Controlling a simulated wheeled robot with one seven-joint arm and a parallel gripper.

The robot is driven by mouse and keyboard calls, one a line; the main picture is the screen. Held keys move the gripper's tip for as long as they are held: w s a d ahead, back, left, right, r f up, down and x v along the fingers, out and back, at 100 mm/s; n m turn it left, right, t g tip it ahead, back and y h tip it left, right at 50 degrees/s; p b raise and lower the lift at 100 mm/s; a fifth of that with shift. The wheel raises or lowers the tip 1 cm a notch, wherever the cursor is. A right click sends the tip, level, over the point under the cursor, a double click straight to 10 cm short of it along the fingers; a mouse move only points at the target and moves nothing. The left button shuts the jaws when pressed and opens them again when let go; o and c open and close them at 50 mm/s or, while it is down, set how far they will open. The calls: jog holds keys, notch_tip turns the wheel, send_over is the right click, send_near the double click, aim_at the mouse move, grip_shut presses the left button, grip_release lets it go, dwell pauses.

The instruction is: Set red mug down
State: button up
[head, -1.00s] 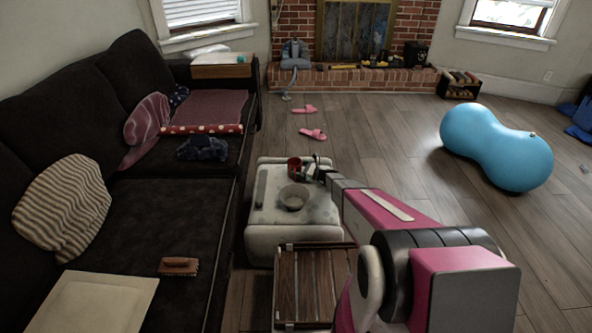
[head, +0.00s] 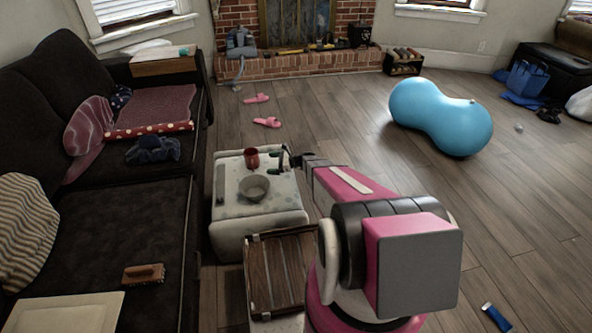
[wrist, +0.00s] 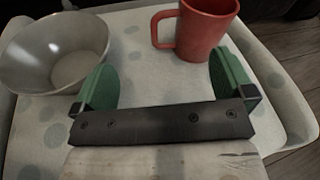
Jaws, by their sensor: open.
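The red mug (head: 252,159) stands upright on the white spotted ottoman (head: 228,217), near its far edge. In the wrist view the mug (wrist: 207,30) is just beyond my fingertips, with its handle on the left. My gripper (head: 288,160) is open and empty, to the right of the mug in the head view. Its two green fingers (wrist: 165,80) are spread wide in the wrist view, with nothing between them; I cannot tell whether a fingertip touches the mug.
A slatted wooden piece (head: 281,272) stands in front. A dark sofa (head: 105,230) is to the left.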

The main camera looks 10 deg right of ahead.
jog(key=s+d+r+n+g+h, duration=0.1)
jog(key=s+d+r+n+h, duration=0.1)
jog(key=s+r+n+h, duration=0.3)
jog(key=s+d+r+n+g+h, duration=0.2)
jog(key=s+r+n+h, duration=0.3)
jog(key=s, duration=0.9)
jog(key=s+d+r+n+g+h, duration=0.1)
jog(key=s+d+r+n+h, duration=0.3)
jog(key=s+r+n, duration=0.4)
jog(key=shift+s+r+n+h, duration=0.4)
jog(key=shift+s+r+h, duration=0.3)
jog(key=shift+s, duration=0.5)
jog(key=shift+g, duration=0.3)
